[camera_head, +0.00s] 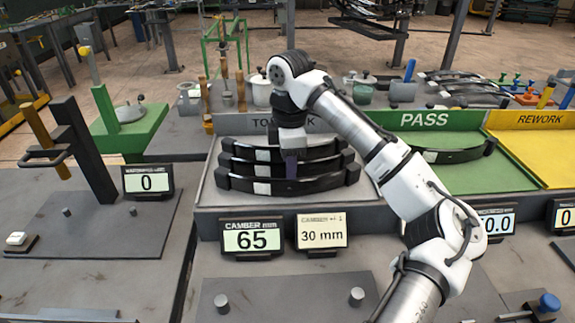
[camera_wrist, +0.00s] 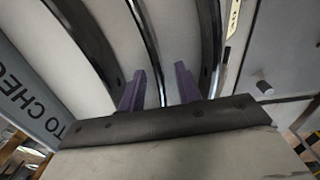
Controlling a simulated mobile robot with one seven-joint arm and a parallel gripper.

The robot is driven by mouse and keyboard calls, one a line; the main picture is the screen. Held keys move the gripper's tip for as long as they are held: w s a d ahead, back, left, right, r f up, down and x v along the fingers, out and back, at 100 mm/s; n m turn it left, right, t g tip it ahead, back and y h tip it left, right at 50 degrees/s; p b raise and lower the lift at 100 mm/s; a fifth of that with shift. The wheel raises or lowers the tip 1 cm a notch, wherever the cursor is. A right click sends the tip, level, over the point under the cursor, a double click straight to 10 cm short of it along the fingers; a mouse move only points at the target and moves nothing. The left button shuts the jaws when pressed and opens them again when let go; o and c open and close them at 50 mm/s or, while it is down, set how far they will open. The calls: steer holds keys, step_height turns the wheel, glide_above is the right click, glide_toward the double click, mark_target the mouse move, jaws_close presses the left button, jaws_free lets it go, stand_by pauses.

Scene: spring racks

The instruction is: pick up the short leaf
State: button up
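Three dark curved leaves lie one behind another in the TO CHECK tray (camera_head: 209,190): a back leaf (camera_head: 245,153), a middle leaf (camera_head: 240,168) and a front leaf (camera_head: 238,184). Each has a pale band. The back one looks slightly shorter, but I cannot tell for certain which is the short leaf. My gripper (camera_head: 291,178) points down over the middle of the leaves. In the wrist view my gripper (camera_wrist: 160,72) has its purple fingers apart, with a thin dark leaf edge (camera_wrist: 146,42) running between them. Contact is not clear.
The green PASS tray (camera_head: 480,178) holds one dark leaf (camera_head: 455,155). The yellow REWORK tray (camera_head: 540,145) is beside it. Displays reading 65 (camera_head: 252,237) and 30 mm (camera_head: 321,232) stand in front of the TO CHECK tray. A post fixture (camera_head: 85,150) stands at left.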

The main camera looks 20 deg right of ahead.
steer(key=shift+f, duration=0.4)
jaws_close()
steer(key=shift+r, duration=0.1)
steer(key=shift+r, duration=0.15)
step_height(320, 180, up, 20)
steer(key=p, duration=0.1)
steer(key=shift+f+p, duration=0.2)
steer(key=shift+p, duration=0.15)
